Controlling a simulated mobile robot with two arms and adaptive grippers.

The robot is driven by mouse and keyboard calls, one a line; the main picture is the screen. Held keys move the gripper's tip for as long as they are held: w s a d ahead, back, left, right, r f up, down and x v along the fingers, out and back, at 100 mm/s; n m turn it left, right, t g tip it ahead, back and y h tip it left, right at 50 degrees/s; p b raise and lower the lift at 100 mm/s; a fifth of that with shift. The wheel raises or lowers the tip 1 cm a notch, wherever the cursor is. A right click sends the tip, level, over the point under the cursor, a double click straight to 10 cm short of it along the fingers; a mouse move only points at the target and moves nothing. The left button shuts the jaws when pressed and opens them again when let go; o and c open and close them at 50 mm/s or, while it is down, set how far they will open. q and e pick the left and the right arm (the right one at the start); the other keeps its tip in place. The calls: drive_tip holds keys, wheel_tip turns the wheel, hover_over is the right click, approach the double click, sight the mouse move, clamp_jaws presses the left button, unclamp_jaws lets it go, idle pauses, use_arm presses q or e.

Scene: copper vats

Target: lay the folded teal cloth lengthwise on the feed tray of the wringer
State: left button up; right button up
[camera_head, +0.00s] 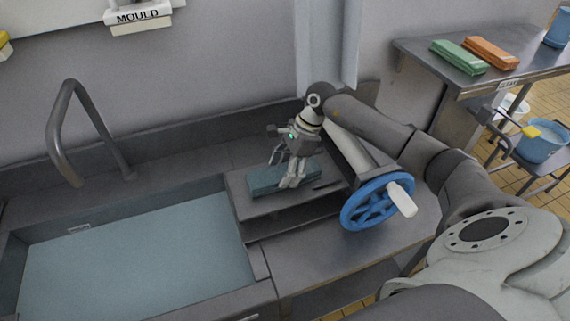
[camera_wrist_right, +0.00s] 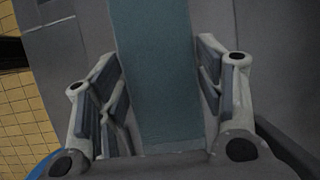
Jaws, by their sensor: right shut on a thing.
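The folded teal cloth (camera_head: 262,181) is a flat, long strip over the feed tray (camera_head: 246,208) of the wringer, running roughly left to right in the head view. I cannot tell whether it rests fully on the tray. The wringer has a pale roller (camera_head: 350,150) and a blue handwheel (camera_head: 362,215) with a white handle, right of the tray. My right gripper (camera_head: 286,172) points down and is shut on the cloth. In the right wrist view, the cloth (camera_wrist_right: 155,60) runs between the fingers (camera_wrist_right: 163,95). My left gripper is not in view.
A sink basin (camera_head: 130,265) with bluish water lies left of the tray, with a curved tap (camera_head: 63,125) behind it. The wall stands close behind. At the right, a table (camera_head: 405,48) holds green (camera_head: 458,57) and orange (camera_head: 491,52) folded cloths. A blue bucket (camera_head: 540,146) sits beyond.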

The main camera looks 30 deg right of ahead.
drive_tip(key=shift+f+b, duration=0.2)
drive_tip(key=shift+b, duration=0.1)
drive_tip(key=o, duration=1.2)
drive_tip(key=shift+c, duration=0.2)
drive_tip(key=shift+r, duration=0.15)
drive_tip(key=shift+d+r, duration=0.15)
drive_tip(key=shift+r, duration=0.1)
drive_tip(key=b+v, duration=0.4)
drive_tip(key=v, duration=0.7)
drive_tip(key=shift+r, duration=0.2)
